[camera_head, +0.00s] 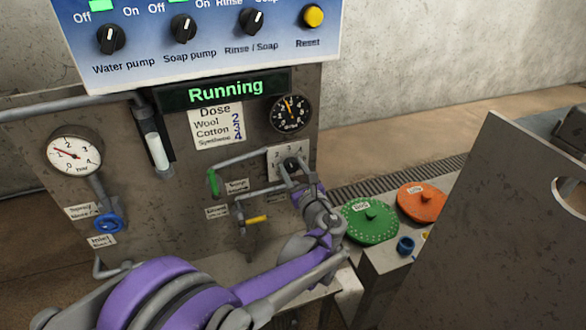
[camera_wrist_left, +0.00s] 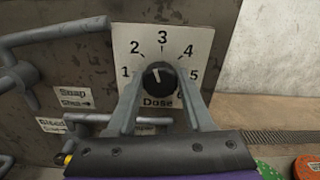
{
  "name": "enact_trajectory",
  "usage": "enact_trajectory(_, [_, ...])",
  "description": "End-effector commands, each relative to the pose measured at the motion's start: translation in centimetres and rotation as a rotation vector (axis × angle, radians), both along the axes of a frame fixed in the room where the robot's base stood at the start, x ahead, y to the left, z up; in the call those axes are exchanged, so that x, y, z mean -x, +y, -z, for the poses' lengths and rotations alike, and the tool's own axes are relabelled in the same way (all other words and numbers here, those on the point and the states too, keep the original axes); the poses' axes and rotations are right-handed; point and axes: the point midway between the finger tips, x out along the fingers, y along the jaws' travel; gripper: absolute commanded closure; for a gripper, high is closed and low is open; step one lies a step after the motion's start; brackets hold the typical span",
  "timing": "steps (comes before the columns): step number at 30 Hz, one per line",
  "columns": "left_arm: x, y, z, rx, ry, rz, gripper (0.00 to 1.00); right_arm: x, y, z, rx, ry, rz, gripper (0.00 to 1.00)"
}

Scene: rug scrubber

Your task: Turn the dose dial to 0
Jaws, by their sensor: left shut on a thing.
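The dose dial is a black knob (camera_wrist_left: 159,75) on a white plate (camera_wrist_left: 190,38) with printed numbers. Its white mark points up and slightly left, between 2 and 3 and closer to 3. The 0 is not visible; a finger covers the plate's lower left. My left gripper (camera_wrist_left: 158,88) has one finger on each side of the knob and is shut on it. In the head view my left gripper (camera_head: 291,171) reaches the dial plate (camera_head: 273,160) from the lower right, partly covering it. My right gripper is not in view.
A dose card (camera_head: 217,124) lists wool 2, cotton 3 and synthetic 4. The display (camera_head: 226,90) reads Running. A round black gauge (camera_head: 290,113) sits above the dial. A green-handled lever (camera_head: 213,183) and pipes are left of it. Green (camera_head: 369,221) and orange (camera_head: 422,202) lids lie at right.

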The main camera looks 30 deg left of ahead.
Motion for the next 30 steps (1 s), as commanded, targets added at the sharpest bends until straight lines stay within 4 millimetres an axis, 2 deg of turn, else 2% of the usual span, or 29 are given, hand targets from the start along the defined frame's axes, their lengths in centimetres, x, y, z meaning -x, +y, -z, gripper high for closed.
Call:
enact_trajectory(14, [0.02, 0.01, 0.0, 0.065, -0.076, 0.0, 1.0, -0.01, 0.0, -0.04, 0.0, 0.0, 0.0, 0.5])
enact_trajectory(30, [0.11, 0.07, 0.04, 0.373, -0.437, 0.0, 1.0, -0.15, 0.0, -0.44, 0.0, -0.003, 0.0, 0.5])
